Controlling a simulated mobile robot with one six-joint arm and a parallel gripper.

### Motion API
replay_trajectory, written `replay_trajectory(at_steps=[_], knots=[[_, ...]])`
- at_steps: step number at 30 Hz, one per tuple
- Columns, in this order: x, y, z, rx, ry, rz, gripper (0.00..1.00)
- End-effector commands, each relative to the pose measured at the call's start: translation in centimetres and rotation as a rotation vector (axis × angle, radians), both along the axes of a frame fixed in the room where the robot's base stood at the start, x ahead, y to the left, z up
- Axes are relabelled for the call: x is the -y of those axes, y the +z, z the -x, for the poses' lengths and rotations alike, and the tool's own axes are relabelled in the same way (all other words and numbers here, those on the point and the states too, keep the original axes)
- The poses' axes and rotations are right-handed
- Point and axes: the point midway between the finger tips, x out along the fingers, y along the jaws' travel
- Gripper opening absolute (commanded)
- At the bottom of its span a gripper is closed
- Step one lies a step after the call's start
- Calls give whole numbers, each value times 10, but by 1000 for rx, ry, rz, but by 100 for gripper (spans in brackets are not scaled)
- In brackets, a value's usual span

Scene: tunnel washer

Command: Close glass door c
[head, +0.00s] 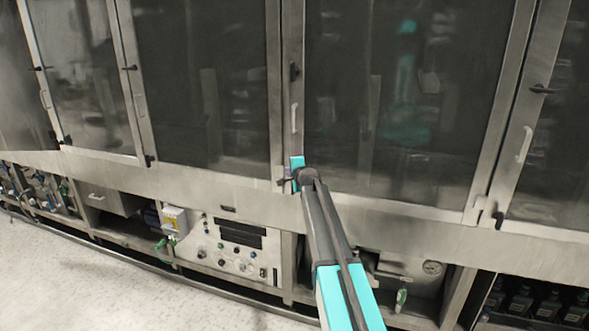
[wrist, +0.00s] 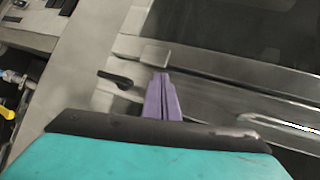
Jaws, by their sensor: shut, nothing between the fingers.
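Several framed glass doors line the washer front; no label shows which one is door c. The middle glass door (head: 200,80) and the wide glass door (head: 400,100) right of it meet near my gripper, and both look flush with the front.
At the far left a door panel (head: 18,80) appears swung outward. A control panel (head: 235,250) and a yellow-white box (head: 174,220) sit below the doors. Bottles (head: 540,305) stand in the lower right bay. The pale floor (head: 80,280) is clear at lower left.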

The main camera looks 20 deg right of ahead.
Motion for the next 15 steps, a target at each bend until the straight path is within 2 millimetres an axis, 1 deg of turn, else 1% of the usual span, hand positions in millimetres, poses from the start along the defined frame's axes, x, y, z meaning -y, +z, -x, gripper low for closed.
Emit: replay_trajectory(at_steps=[1, 15], knots=[[-4, -2, 7, 0, 0, 0, 0], [-35, 13, 47, -2, 0, -1, 0]])
